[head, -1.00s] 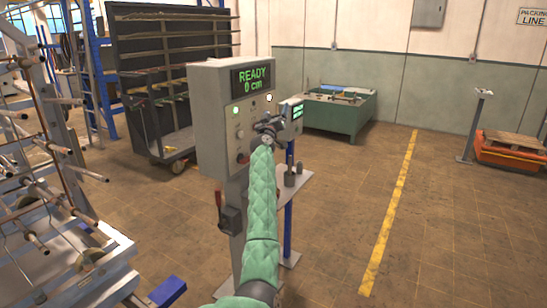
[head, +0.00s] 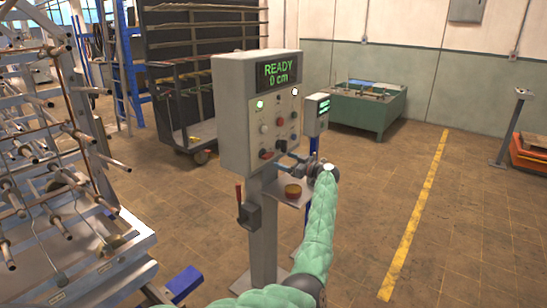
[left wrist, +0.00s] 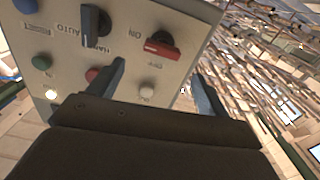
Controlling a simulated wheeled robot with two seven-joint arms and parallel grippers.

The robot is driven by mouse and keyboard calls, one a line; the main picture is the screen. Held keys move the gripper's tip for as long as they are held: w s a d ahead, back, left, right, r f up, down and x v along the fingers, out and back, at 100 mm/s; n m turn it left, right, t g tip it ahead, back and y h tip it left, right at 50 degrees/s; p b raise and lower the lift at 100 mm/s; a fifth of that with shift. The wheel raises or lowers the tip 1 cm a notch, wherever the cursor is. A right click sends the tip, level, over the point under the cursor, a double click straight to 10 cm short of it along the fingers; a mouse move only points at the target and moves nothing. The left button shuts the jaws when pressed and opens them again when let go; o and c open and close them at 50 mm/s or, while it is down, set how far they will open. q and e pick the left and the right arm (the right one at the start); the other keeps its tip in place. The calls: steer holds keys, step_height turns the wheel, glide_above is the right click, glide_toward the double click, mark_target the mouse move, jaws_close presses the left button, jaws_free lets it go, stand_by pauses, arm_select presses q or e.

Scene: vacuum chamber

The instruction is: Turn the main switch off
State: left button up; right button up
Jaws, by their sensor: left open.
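The red rotary switch (head: 266,154) sits at the lower left of the grey control panel (head: 236,140). In the left wrist view, upside down, this red switch (left wrist: 163,47) has ON and OFF marks beside it. Its exact setting is hard to read. My left gripper (head: 287,160) is open at the panel's lower edge. In the left wrist view its fingers (left wrist: 158,70) are spread, with the switch just beyond the gap between them; I see no grip on it. My right gripper is out of view.
A black HAND/AUTO knob (left wrist: 95,25) is beside the red switch, with several buttons near. The panel display (head: 281,74) reads READY 0 cm. A red-handled lever (head: 239,196) is on the post. A small shelf with a bowl (head: 292,191) is below.

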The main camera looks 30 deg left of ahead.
mark_target(271, 156)
arm_select(q)
steer(key=shift+m, duration=0.5)
steer(key=a+p, duration=0.1)
steer(key=a, duration=0.1)
steer(key=a+p, duration=0.1)
steer(key=a, duration=0.1)
steer(key=a+p, duration=0.1)
steer(key=a, duration=0.1)
steer(key=shift+w+a, duration=0.25)
steer(key=shift+a+f, duration=0.1)
steer(key=shift+a, duration=0.55)
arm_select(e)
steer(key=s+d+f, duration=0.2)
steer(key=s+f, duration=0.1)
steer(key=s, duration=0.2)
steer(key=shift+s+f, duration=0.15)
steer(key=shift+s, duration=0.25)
arm_select(q)
steer(key=c, duration=1)
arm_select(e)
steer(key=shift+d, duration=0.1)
